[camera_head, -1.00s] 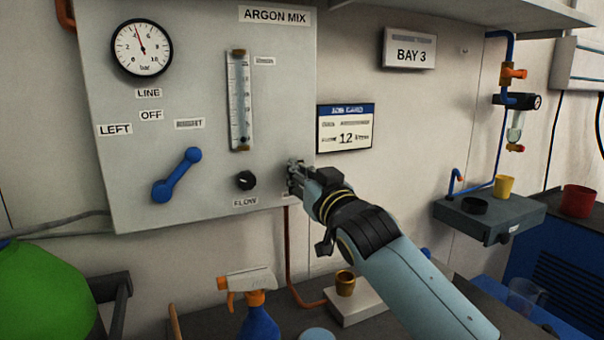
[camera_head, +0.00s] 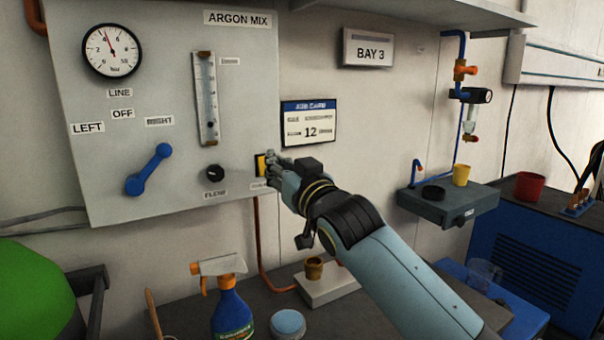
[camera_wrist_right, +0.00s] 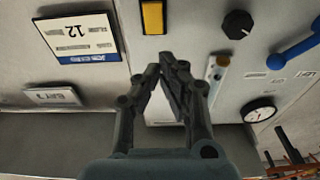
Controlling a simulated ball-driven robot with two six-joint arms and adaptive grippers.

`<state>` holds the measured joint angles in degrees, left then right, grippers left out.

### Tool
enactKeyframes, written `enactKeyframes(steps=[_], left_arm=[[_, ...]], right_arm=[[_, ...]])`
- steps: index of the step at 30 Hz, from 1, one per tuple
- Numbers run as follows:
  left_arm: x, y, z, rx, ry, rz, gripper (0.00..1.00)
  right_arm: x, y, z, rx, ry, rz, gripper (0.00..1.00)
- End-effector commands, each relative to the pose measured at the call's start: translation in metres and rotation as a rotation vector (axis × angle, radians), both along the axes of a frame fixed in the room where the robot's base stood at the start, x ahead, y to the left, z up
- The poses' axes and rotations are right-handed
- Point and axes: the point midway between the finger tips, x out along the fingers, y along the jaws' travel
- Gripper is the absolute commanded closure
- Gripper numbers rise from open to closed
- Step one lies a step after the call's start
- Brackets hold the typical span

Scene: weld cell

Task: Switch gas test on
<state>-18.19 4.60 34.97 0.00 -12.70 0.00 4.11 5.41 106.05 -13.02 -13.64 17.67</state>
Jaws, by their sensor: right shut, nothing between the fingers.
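A yellow switch (camera_head: 261,165) in a dark frame sits at the lower right of the grey gas panel (camera_head: 140,200). It also shows at the top of the right wrist view (camera_wrist_right: 152,17). Its label below is partly hidden and unreadable. My right gripper (camera_head: 271,172) is shut and empty, its fingertips just right of the switch in the head view and overlapping its edge. In the right wrist view the fingertips (camera_wrist_right: 166,62) meet below the switch, apart from it in the picture; I cannot tell whether they touch. My left gripper is not in view.
On the panel are a black flow knob (camera_head: 215,173), a blue lever (camera_head: 149,170), a flow tube (camera_head: 206,98) and a pressure gauge (camera_head: 112,50). A job card (camera_head: 309,124) hangs right of the panel.

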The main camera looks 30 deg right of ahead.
Motion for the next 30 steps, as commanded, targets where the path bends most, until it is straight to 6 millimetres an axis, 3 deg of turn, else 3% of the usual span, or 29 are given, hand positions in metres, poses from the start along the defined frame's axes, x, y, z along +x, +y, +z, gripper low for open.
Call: enactKeyframes(steps=[3,9,15,30], left_arm=[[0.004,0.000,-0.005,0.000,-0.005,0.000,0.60],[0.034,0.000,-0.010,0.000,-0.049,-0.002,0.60],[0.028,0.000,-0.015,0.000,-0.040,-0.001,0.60],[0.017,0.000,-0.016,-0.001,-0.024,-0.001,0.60]], right_arm=[[-0.018,0.001,0.000,-0.001,0.000,0.000,1.00],[-0.052,0.003,0.004,0.001,0.001,0.001,1.00],[-0.074,0.004,0.007,0.001,0.001,0.000,1.00],[-0.077,0.004,0.009,0.001,0.001,0.000,1.00]])
